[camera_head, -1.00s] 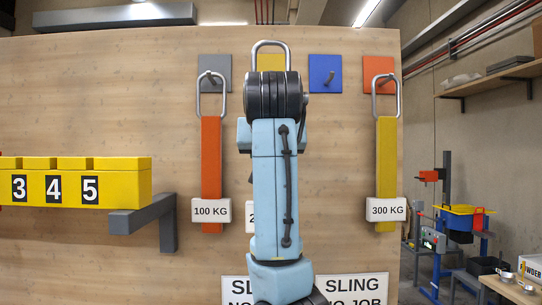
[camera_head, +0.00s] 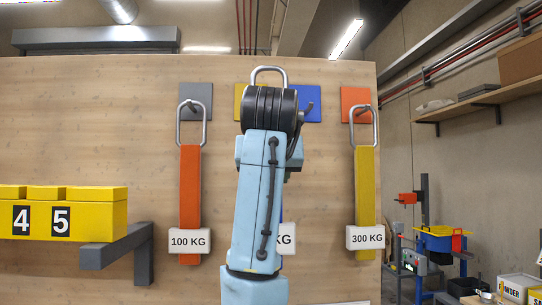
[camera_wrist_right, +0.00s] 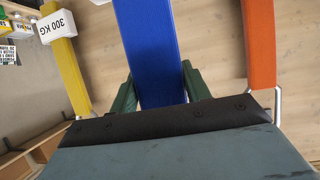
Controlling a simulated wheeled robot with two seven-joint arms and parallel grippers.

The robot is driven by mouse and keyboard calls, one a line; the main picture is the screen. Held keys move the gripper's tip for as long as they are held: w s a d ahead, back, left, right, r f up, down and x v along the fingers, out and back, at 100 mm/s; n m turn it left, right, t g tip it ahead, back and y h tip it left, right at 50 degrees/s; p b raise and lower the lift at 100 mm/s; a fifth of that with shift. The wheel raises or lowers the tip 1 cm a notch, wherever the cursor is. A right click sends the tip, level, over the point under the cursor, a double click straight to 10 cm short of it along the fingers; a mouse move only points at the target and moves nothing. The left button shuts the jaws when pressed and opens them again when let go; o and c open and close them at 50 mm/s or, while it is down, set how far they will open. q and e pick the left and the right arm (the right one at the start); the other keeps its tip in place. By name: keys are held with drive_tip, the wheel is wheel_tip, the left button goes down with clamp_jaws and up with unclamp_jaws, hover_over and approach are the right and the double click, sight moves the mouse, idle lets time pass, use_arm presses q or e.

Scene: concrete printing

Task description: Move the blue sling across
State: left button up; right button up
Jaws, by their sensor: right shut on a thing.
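The blue sling (camera_wrist_right: 150,50) runs between the green fingers of my right gripper (camera_wrist_right: 158,92) in the wrist view, and the gripper is shut on it. In the head view my right arm hides most of the sling. Its metal loop (camera_head: 268,73) rises above my black wrist, and part of its white KG label (camera_head: 288,240) shows at the right of my arm. The loop stands in front of the gap between the yellow square (camera_head: 240,97) and the blue square (camera_head: 313,98). The blue square's peg shows beside my wrist. My left gripper is out of view.
The orange 100 KG sling (camera_head: 190,205) hangs from the grey square (camera_head: 196,95) on the left. The yellow 300 KG sling (camera_head: 365,190) hangs from the orange square (camera_head: 356,98) on the right. A yellow numbered block (camera_head: 98,217) stands on a grey bracket (camera_head: 120,250) at left.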

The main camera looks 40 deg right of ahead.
drive_tip(key=s+d+f+m+g+p, duration=0.1)
drive_tip(key=s+d+m+g+p, duration=0.15)
drive_tip(key=s+d, duration=0.45)
drive_tip(key=w+d+f+p, duration=0.2)
drive_tip(key=w+d, duration=0.4)
drive_tip(key=w, duration=0.4)
drive_tip(key=shift+d+f+h+p, duration=0.2)
drive_tip(key=shift+d+h+p, duration=0.15)
drive_tip(key=shift+p, duration=0.1)
idle(0.7)
drive_tip(key=shift+g, duration=0.25)
idle(0.3)
